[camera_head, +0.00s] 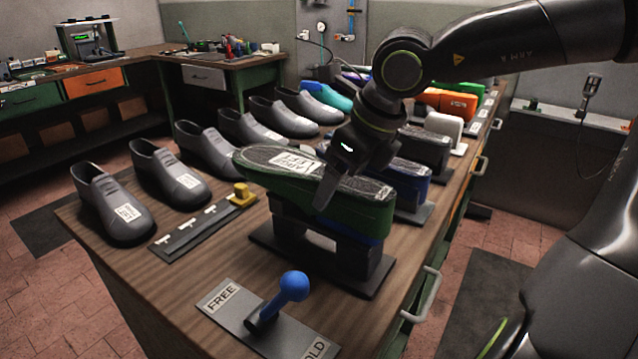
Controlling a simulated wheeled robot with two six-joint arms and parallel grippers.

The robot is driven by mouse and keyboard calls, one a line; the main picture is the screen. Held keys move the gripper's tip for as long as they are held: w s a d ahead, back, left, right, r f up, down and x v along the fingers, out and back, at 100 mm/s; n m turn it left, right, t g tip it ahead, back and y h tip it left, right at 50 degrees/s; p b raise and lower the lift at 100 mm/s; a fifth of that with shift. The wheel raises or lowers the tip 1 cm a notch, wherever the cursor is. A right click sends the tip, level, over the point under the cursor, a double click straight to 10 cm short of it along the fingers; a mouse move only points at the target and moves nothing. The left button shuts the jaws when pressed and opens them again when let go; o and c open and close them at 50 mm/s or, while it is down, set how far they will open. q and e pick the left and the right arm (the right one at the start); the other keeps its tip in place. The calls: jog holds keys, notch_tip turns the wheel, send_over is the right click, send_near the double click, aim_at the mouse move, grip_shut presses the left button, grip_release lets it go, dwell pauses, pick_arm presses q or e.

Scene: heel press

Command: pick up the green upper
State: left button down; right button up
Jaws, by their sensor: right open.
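The green upper (290,186) sits sole-up on a black stand (335,262) at the front of the bench. Its dark grey sole faces up and carries a white printed label (297,164). A blue strip shows under its right end. My right gripper (345,182) is open over the middle of the upper, with one finger down in front of its near side. The other finger is largely hidden behind the gripper body, and I cannot tell whether the fingers touch the upper. My left gripper is out of view.
Several grey shoes (182,182) line the left of the wooden bench (185,275). A blue-knobbed lever (291,287) on a FREE/HOLD plate stands in front. A slider with a yellow knob (241,193) lies left. More coloured uppers on stands (410,185) crowd behind my gripper.

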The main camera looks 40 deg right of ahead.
jog(key=shift+x, duration=1.3)
jog(key=shift+c, duration=0.4)
jog(key=c, duration=1.1)
notch_tip(320, 180, up, 9)
jog(key=shift+r+p, duration=0.2)
jog(key=shift+p, duration=0.55)
jog(key=shift+r, duration=0.35)
jog(key=shift+r, duration=0.1)
jog(key=shift+r+p, duration=0.85)
jog(key=shift+r, duration=0.05)
